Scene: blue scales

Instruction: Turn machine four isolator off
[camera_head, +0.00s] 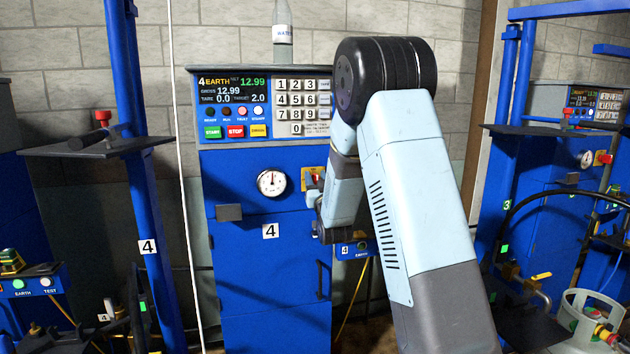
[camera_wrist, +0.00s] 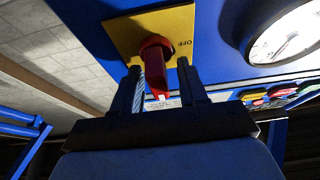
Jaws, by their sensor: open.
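The machine four isolator is a red handle (camera_wrist: 156,52) on a yellow plate (camera_wrist: 122,36) on the blue cabinet. The plate carries the word OFF, upside down in the wrist view. My gripper (camera_wrist: 160,69) is open, its two dark fingers on either side of the handle with small gaps showing. The handle's lower end reaches down between the fingers. In the head view the isolator (camera_head: 318,174) is a small red and yellow patch right of the dial, partly covered by my arm. The gripper is mostly hidden there by my arm links. I cannot tell the handle's exact setting.
A round dial (camera_head: 271,183) sits close beside the isolator. Above it is machine four's display and button panel (camera_head: 265,105). A blue post (camera_head: 148,245) and a shelf (camera_head: 95,145) stand left. Another blue machine (camera_head: 555,215) and a gas cylinder (camera_head: 590,320) stand right.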

